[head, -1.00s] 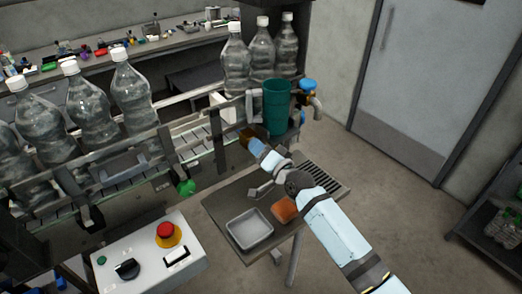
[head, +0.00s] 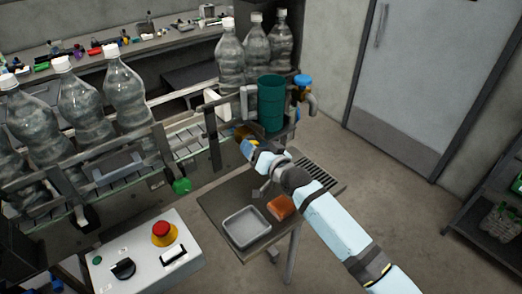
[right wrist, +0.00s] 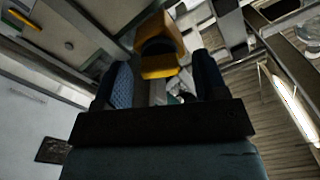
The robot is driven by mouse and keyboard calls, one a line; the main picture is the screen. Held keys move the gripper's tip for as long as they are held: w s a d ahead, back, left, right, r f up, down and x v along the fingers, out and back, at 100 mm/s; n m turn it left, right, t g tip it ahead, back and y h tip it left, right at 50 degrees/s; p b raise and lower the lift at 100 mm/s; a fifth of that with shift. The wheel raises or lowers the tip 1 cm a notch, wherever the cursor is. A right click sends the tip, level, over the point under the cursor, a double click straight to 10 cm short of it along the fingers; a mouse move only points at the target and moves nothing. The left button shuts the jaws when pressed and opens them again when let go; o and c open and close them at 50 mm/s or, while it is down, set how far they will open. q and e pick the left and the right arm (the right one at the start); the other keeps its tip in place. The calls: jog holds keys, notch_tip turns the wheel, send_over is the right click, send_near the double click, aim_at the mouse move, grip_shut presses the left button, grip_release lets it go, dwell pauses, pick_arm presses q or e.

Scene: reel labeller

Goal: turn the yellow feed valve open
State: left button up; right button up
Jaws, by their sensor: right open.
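The yellow feed valve (head: 241,131) is on the side of the bottling line, left of the teal cylinder, and mostly hidden by my right gripper (head: 246,146). In the right wrist view the valve's yellow-orange handle (right wrist: 160,50) shows ahead of the palm. Its near end appears between the two dark fingertips of my right gripper (right wrist: 162,78). The fingers are apart, with a gap seen on each side of the handle. I cannot tell whether either finger touches it. My left gripper is not in view.
The teal cylinder (head: 271,104) and a blue-topped tap (head: 303,84) stand close right of the valve. A green knob (head: 181,186) is to the left. Below are a metal tray (head: 247,227), an orange block (head: 281,207) and a control box with a red button (head: 163,231).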

jog(key=b+v, duration=0.2)
jog(key=v, duration=1.1)
jog(key=shift+s+d, duration=0.25)
jog(key=shift+s, duration=0.05)
jog(key=shift+a+f+p, duration=0.1)
jog(key=shift+f+p, duration=0.1)
jog(key=shift+p, duration=0.5)
jog(key=p+x, duration=0.2)
jog(key=x, duration=1.1)
jog(key=shift+w+a, duration=0.25)
jog(key=shift+a, duration=0.05)
jog(key=shift+f, duration=0.1)
jog(key=shift+c, duration=0.5)
